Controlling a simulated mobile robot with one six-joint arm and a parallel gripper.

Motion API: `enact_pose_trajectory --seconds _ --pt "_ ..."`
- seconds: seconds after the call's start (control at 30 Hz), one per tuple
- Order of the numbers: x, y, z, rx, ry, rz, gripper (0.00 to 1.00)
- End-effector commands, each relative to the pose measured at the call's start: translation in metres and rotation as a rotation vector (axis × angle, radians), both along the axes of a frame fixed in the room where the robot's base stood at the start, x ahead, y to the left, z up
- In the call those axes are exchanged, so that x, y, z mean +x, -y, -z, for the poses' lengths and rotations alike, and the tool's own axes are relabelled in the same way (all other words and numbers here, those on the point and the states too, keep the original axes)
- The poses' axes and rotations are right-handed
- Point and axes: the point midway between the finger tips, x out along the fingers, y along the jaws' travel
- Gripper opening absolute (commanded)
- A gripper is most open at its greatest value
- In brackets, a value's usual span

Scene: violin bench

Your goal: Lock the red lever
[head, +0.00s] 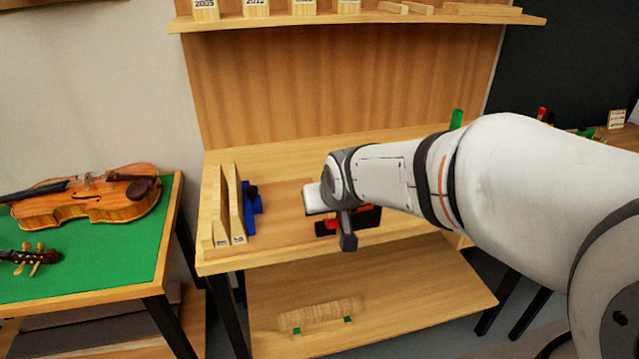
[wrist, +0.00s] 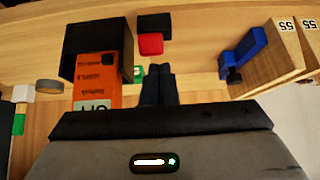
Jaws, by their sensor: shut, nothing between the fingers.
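In the wrist view a red piece (wrist: 150,44), probably the red lever, sits against a small black block (wrist: 154,24) on the wooden bench. It lies just beyond my fingertips, with a visible gap in the picture. Whether the lever is locked cannot be told.
A black box (wrist: 125,40) holding orange packages (wrist: 97,82) stands left of my fingers in the wrist view. A blue clamp-like piece (wrist: 247,50) and upright wooden boards (wrist: 275,52) are to the right. A violin (head: 90,198) lies on a green-topped table. Bench space behind is clear.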

Motion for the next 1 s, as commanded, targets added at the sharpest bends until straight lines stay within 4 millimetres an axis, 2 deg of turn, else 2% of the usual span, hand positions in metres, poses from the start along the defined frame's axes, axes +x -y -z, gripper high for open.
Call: enact_pose_trajectory --seconds 0.17,0.3,0.7,1.0 --pt "0.006 -0.001 -0.014 0.0 0.001 0.001 0.0" --pt "0.017 -0.004 -0.039 0.0 0.001 0.0 0.0" --pt "-0.035 0.004 -0.096 0.001 0.004 -0.001 0.0" --pt "-0.047 0.006 -0.109 0.0 0.0 0.0 0.0"
